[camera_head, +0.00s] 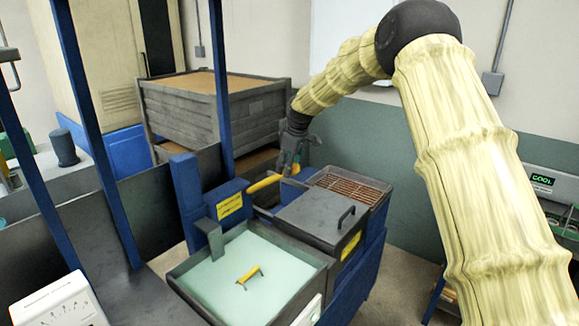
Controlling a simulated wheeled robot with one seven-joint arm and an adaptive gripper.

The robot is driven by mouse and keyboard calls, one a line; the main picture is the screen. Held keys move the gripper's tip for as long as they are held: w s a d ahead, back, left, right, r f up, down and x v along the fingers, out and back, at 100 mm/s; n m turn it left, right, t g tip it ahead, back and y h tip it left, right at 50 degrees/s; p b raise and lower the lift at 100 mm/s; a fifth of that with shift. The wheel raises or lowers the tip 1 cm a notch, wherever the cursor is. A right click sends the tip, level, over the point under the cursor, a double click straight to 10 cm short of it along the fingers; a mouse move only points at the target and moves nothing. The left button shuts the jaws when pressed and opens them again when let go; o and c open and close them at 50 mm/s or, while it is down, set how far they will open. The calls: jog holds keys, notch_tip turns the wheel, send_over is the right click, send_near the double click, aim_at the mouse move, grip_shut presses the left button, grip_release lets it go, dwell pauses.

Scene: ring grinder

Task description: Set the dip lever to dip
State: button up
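A thick yellow bar (264,183), which looks like the lever, sticks out from beside a blue housing (231,204) with a yellow label. It slants slightly up to the right, towards my gripper. My gripper (289,168) points down at the bar's right end, and some yellow shows between or just behind its fingers. I cannot tell whether they touch or grip it. A small yellow handle (250,275) shows in the open tank of pale green liquid (222,264) in front. The lever's markings are too small to read.
A dark lidded box (310,222) with a handle and a brown grate (350,187) stand right of the lever. A large grey crate (260,110) is behind. Blue posts (222,90) rise at left. A unit with a green "COOL" display (542,180) is at far right.

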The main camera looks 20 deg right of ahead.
jog(key=shift+s+d+r, duration=0.1)
jog(key=shift+s+d, duration=0.25)
jog(key=shift+d, duration=0.2)
jog(key=v, duration=1.1)
jog(key=shift+r, duration=0.35)
jog(key=shift+a, duration=0.2)
